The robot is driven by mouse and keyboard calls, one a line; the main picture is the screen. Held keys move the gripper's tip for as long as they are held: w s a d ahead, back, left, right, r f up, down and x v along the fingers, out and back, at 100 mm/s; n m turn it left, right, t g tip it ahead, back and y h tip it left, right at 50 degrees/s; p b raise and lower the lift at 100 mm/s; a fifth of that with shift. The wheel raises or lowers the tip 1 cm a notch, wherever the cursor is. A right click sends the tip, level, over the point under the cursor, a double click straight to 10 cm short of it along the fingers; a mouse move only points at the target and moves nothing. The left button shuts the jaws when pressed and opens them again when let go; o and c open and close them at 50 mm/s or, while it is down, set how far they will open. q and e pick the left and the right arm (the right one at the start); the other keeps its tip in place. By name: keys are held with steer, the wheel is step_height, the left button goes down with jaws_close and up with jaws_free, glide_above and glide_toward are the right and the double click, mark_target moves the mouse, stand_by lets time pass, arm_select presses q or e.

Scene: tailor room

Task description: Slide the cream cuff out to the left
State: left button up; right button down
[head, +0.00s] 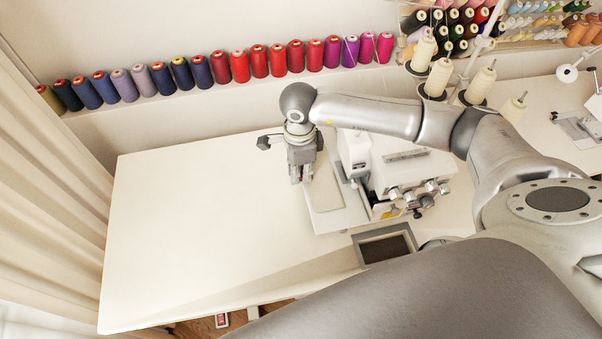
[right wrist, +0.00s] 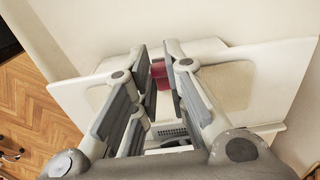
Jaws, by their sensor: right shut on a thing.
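The cream cuff (head: 324,186) lies flat on the pale bed of the sewing machine, beside the machine head (head: 385,165). In the right wrist view a cream patch of the cuff (right wrist: 228,85) shows to the right of the fingers, and a similar one shows to the left. My left gripper is in neither view.
The white table (head: 200,220) is clear left of the machine. A dark tray-like panel (head: 384,247) sits in front of the machine. A row of thread spools (head: 220,67) lines the wall ledge behind. Cream thread cones (head: 438,75) stand behind my right arm.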

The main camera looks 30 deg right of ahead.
steer(key=shift+a, duration=0.15)
steer(key=c, duration=1.9)
jaws_free()
steer(key=shift+d, duration=0.2)
steer(key=o, duration=0.5)
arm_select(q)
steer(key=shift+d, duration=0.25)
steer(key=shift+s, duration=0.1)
arm_select(e)
steer(key=shift+r, duration=0.1)
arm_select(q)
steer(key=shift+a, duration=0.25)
arm_select(e)
step_height(320, 180, up, 12)
steer(key=shift+f, duration=0.1)
